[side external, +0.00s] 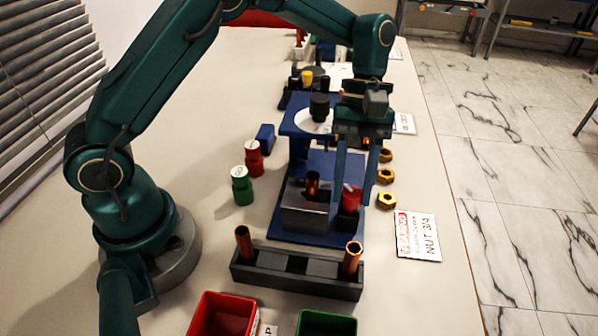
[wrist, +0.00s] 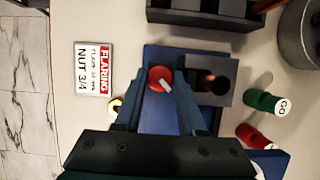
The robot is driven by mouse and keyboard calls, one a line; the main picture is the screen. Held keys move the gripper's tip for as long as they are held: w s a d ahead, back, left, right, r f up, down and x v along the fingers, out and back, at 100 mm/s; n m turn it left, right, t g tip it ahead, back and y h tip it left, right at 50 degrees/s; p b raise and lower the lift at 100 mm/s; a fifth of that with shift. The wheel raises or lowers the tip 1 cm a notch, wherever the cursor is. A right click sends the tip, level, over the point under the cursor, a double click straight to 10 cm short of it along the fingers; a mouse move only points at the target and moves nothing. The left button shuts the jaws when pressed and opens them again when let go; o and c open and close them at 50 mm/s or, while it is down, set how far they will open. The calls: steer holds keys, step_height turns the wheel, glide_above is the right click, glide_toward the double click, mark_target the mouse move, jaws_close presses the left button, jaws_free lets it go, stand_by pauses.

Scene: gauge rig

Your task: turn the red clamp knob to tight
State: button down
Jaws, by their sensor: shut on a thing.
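The red clamp knob (side external: 351,198) is on the blue rig (side external: 285,222), beside a grey metal block (side external: 304,217) that has a copper tube (side external: 312,181) standing in it. In the wrist view the knob (wrist: 158,75) shows its round top with a pale pointer bar slanting to the lower right. My gripper (side external: 353,204) points down from above, with one finger on each side of the knob. It is shut on the knob, and the fingers partly hide its sides. The block (wrist: 225,95) and tube (wrist: 212,85) are just right of the fingers in the wrist view.
A dark rack (side external: 297,272) with copper tubes stands in front. Red (side external: 222,315) and green (side external: 327,324) bins are nearer. Brass nuts (side external: 386,201) and a label card (side external: 417,236) lie right.

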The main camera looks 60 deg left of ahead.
mark_target(353, 191)
steer(key=shift+m+g+y, duration=0.3)
steer(key=shift+m+y, duration=0.1)
steer(key=shift+m, duration=1.1)
steer(key=c, duration=0.8)
jaws_free()
steer(key=shift+o, duration=0.2)
steer(key=shift+w, duration=0.1)
steer(key=shift+v, duration=2.5)
